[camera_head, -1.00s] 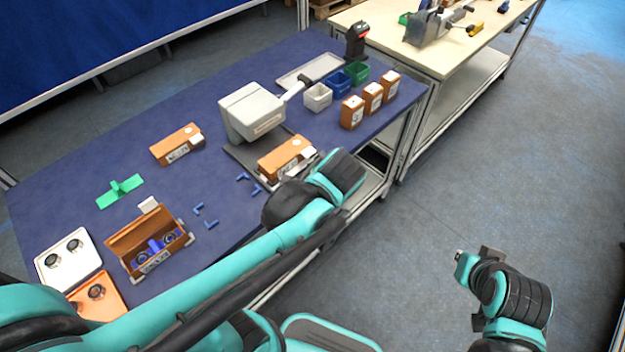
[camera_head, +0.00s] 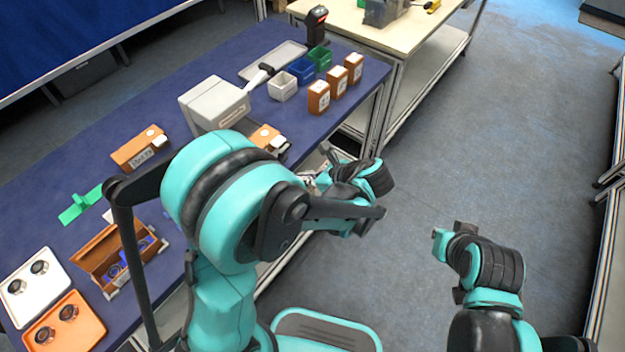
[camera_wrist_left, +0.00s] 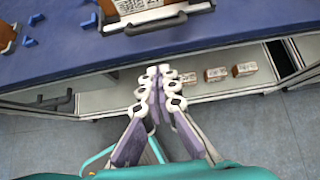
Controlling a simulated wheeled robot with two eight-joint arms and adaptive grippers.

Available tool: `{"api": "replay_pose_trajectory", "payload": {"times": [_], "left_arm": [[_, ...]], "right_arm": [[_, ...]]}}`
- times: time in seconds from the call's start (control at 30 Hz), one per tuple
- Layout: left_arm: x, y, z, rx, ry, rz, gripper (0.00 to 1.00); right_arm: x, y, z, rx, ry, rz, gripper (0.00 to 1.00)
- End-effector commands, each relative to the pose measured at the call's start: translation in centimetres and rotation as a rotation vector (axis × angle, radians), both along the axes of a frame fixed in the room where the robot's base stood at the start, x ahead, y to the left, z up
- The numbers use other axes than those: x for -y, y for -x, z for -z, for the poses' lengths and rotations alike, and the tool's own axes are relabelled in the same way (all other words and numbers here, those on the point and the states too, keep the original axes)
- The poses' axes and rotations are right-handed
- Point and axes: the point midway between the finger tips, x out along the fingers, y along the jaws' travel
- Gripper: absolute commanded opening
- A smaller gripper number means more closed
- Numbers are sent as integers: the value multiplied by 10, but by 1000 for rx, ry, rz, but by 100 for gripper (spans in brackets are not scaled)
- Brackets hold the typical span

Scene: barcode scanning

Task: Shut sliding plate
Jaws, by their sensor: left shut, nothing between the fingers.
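The sliding plate with its dark front handle (camera_wrist_left: 156,22) shows at the top of the left wrist view, sticking out at the table's front edge. A brown box (camera_wrist_left: 135,5) with a printed label sits on it. In the head view the box (camera_head: 264,137) stands in front of the white machine (camera_head: 213,104), and my left arm hides most of the plate. My left gripper (camera_head: 312,178) is shut and empty, in front of the table edge and apart from the plate; its fingers (camera_wrist_left: 160,76) meet in the wrist view. My right gripper (camera_head: 452,232) is over the floor at right.
Several brown boxes (camera_head: 337,82) and small bins (camera_head: 283,87) stand at the table's right end. An open brown case (camera_head: 105,250), a white tray (camera_head: 38,284) and an orange tray (camera_head: 65,322) lie at left. The floor (camera_head: 480,130) at right is clear.

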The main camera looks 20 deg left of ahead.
Motion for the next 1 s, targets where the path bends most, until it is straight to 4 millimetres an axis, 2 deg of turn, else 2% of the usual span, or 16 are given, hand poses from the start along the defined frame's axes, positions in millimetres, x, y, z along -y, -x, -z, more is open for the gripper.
{"api": "replay_pose_trajectory", "payload": {"times": [0.03,0.13,0.4,0.87,1.0], "left_arm": [[-9,-3,11,1,0,-3,0],[-23,-9,24,1,0,-3,0],[-54,-21,15,2,2,-2,0],[-60,-24,13,1,1,0,0],[-75,-30,14,2,2,-5,0]], "right_arm": [[0,0,8,0,0,0,0],[0,0,15,0,0,0,0],[0,0,20,0,0,0,0],[0,0,21,0,0,0,0],[0,0,21,0,0,0,0]]}}
